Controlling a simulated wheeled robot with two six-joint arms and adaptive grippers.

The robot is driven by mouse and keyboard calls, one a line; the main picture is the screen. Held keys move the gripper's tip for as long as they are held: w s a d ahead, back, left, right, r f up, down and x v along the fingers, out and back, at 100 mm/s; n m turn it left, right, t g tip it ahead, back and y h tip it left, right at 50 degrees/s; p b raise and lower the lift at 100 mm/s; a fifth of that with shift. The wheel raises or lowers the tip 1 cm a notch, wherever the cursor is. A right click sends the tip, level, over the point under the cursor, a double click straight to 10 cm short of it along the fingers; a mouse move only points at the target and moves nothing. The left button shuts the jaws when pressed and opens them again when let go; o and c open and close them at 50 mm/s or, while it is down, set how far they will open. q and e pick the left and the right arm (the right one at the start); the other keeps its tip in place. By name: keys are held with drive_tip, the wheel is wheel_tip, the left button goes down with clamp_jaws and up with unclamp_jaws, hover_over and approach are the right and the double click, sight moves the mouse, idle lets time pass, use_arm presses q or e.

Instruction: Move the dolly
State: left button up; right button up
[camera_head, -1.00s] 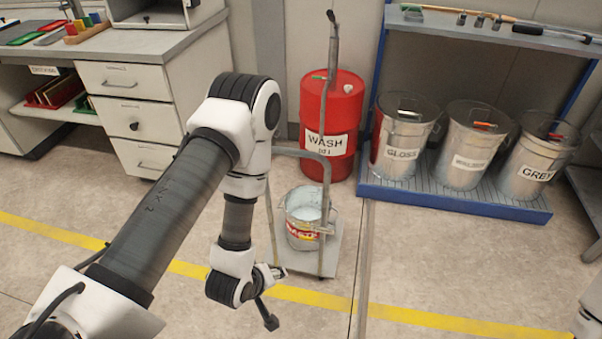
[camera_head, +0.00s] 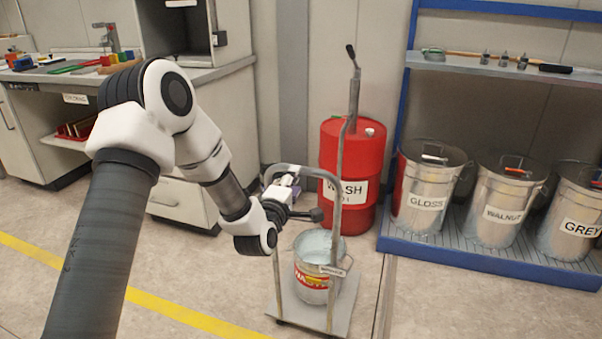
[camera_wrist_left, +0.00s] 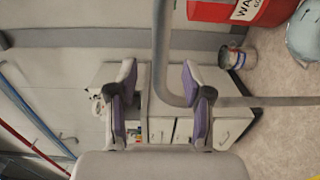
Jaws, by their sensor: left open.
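The dolly (camera_head: 303,314) is a low grey platform on the floor with a tall bent-tube handle (camera_head: 337,235). A metal bucket (camera_head: 313,287) with a red and yellow label and pale contents stands on it. My left gripper (camera_head: 295,198) is open at the upper part of the handle, on its left side. In the left wrist view the handle (camera_wrist_left: 160,50) comes down between the two purple-padded fingers of the gripper (camera_wrist_left: 158,80) and bends to the right. I cannot tell whether either finger touches it. My right gripper is out of view.
A red WASH drum (camera_head: 368,150) with a pump stands behind the dolly. A blue rack (camera_head: 470,258) holding GLOSS, WALNUT and GREY bins is at the right. A drawer bench (camera_head: 180,200) is at the left. Floor in front is clear, with a yellow line (camera_head: 165,305).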

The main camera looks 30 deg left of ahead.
sight(301, 172)
use_arm(q)
drive_tip(key=b+x, duration=0.1)
drive_tip(key=x, duration=0.5)
drive_tip(key=shift+f, duration=0.15)
drive_tip(key=shift+w+a, duration=0.1)
drive_tip(key=shift+w, duration=0.25)
clamp_jaws()
drive_tip(key=shift+f, duration=0.15)
